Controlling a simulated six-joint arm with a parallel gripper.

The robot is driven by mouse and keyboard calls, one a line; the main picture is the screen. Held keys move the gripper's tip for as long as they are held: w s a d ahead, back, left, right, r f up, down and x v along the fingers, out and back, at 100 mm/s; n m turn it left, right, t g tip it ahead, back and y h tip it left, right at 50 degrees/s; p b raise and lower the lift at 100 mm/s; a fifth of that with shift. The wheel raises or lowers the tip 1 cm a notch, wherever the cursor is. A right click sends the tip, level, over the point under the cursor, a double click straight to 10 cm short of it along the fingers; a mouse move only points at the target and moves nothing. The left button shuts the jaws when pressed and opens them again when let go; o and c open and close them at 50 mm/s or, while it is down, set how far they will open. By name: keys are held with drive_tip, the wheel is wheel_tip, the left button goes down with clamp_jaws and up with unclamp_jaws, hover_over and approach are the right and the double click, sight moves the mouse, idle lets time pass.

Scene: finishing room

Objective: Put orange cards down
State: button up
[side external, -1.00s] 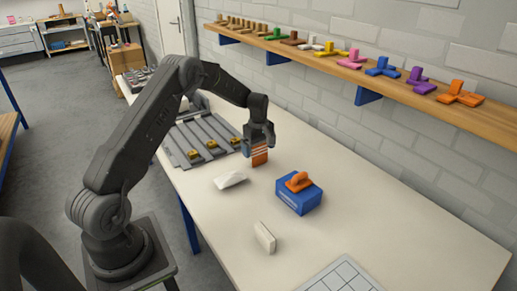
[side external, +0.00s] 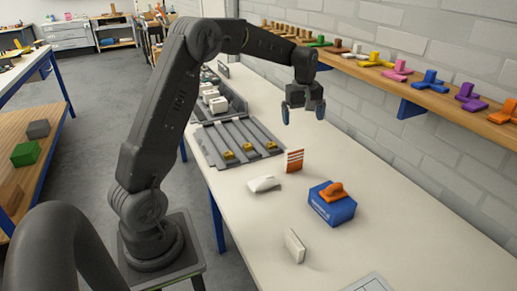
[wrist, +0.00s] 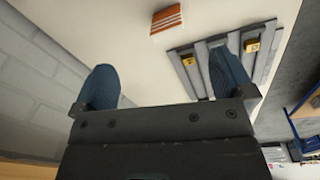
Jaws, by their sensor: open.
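The orange cards (side external: 294,160), an orange block with white stripes, stand upright on the white table near the grey slotted rack. They also show in the wrist view (wrist: 166,18), at the top, beyond my fingertips. My gripper (side external: 303,115) is open and empty, raised above the table behind the cards and apart from them. Its two blue fingers spread wide in the wrist view (wrist: 160,85), with nothing between them.
The grey rack (side external: 214,148) with several yellow pieces lies left of the cards. A white piece (side external: 264,184), a blue box (side external: 332,209) with an orange handled thing on top (side external: 333,190) and a white block (side external: 294,246) stand nearer. A wall shelf (side external: 440,88) holds colored shapes.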

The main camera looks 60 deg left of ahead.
drive_tip(key=s+d+r+m+t, duration=0.3)
drive_tip(key=s+d+r+m, duration=0.6)
drive_tip(key=s+d, duration=0.55)
drive_tip(key=s+d+f+m+t, duration=0.1)
drive_tip(key=s+d+m, duration=0.5)
drive_tip(key=s, duration=0.7)
drive_tip(key=shift+d+f+t, duration=0.35)
drive_tip(key=shift+f+t, duration=0.05)
drive_tip(key=shift+f, duration=0.3)
